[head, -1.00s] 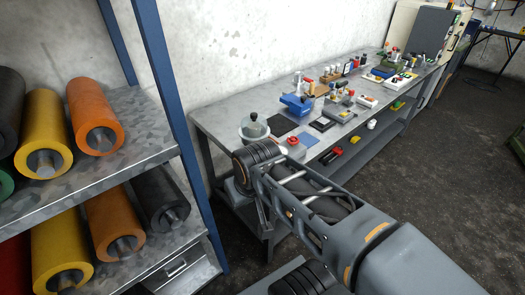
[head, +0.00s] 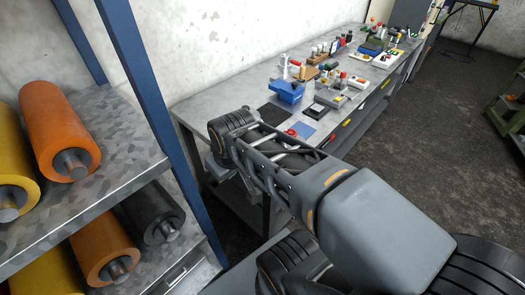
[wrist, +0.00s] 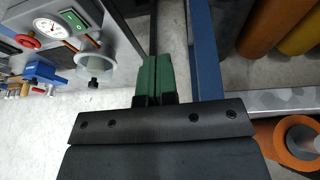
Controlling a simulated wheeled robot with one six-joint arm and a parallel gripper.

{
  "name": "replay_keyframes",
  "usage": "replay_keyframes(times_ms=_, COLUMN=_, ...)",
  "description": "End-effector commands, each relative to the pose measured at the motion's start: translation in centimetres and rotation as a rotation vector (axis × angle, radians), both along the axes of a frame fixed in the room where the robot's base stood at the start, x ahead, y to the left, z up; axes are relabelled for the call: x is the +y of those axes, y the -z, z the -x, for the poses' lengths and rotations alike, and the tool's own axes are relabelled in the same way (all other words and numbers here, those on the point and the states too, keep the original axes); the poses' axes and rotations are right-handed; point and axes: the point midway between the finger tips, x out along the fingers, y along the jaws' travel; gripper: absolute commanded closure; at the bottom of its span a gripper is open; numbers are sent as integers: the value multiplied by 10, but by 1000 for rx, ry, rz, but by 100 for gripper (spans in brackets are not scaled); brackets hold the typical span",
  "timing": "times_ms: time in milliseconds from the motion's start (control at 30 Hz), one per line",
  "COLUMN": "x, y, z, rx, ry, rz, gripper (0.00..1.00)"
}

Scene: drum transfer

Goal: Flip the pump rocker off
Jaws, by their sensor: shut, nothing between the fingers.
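The pump rocker is a green switch (wrist: 74,19) on a grey box at the upper left of the wrist view. A round white dial (wrist: 53,29) and a red knob (wrist: 27,42) sit beside it. Which side of the rocker is pressed is too small to tell. My gripper (wrist: 157,77) has green fingertips, shut together and empty, and is well to the right of the rocker in the picture, apart from it. In the head view my arm hides the rocker and its box.
A grey workbench (head: 196,103) runs along the wall with a blue vise-like block (head: 288,92) and several small devices. A shelf of orange, yellow and black rollers (head: 60,130) with a blue post (head: 140,80) stands close on the left. Dark floor (head: 440,120) is open at right.

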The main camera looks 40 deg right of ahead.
Motion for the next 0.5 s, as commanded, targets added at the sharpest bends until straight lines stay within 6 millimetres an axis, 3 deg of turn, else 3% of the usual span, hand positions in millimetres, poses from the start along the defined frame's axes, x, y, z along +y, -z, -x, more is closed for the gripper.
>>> replay_keyframes(times_ms=167, x=-33, y=-8, z=-30, rx=66, ry=-313, rz=117, gripper=100)
replay_keyframes(times_ms=500, x=-127, y=-2, z=-78, rx=158, ry=-1059, rz=287, gripper=100)
